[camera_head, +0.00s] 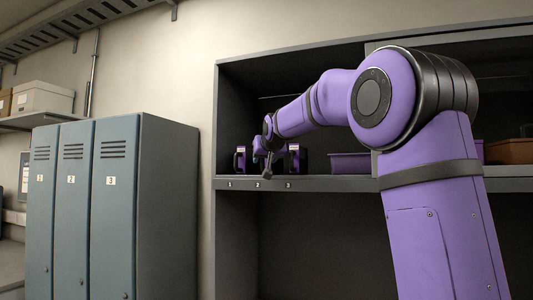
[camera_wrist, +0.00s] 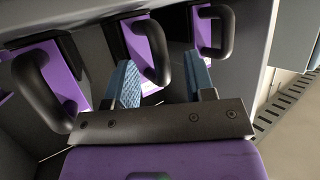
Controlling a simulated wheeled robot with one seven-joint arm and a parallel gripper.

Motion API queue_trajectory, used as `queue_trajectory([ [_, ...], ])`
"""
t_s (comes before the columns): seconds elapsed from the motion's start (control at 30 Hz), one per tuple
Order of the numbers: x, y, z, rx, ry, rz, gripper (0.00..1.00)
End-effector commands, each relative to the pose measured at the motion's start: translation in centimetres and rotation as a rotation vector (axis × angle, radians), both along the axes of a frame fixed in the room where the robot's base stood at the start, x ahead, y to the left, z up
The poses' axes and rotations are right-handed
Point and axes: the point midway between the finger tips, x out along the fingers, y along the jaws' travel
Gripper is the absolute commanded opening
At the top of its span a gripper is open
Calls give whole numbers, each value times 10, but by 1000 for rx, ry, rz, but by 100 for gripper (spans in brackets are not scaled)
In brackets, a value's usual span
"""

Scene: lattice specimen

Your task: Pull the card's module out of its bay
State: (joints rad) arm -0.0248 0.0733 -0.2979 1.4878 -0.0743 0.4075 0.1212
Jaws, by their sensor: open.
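Three purple modules with black loop handles sit in the shelf unit above labels 1, 2 and 3. In the head view the module over 1 (camera_head: 240,160) and the one over 3 (camera_head: 296,158) show; my gripper (camera_head: 267,165) covers most of the middle one. In the wrist view the middle module's handle (camera_wrist: 160,52) lies between the two blue fingertips of my gripper (camera_wrist: 160,82), which are open. Contact cannot be told. Other handles show at the left (camera_wrist: 42,92) and right (camera_wrist: 222,32). No card is recognisable in view.
The shelf edge (camera_head: 330,184) carries the number labels. A purple bin (camera_head: 350,163) and a brown bin (camera_head: 510,151) stand further right on the shelf. Teal lockers (camera_head: 110,205) stand to the left. My arm spans the shelf's right half.

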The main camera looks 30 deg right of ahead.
Motion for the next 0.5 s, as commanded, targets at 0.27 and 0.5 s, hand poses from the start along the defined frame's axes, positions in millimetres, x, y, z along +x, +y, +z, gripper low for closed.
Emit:
queue_trajectory([
  [0.27, 6, -2, -2, -1, -1, 0, 50],
  [0.5, 6, -2, -2, -1, 0, 0, 26],
])
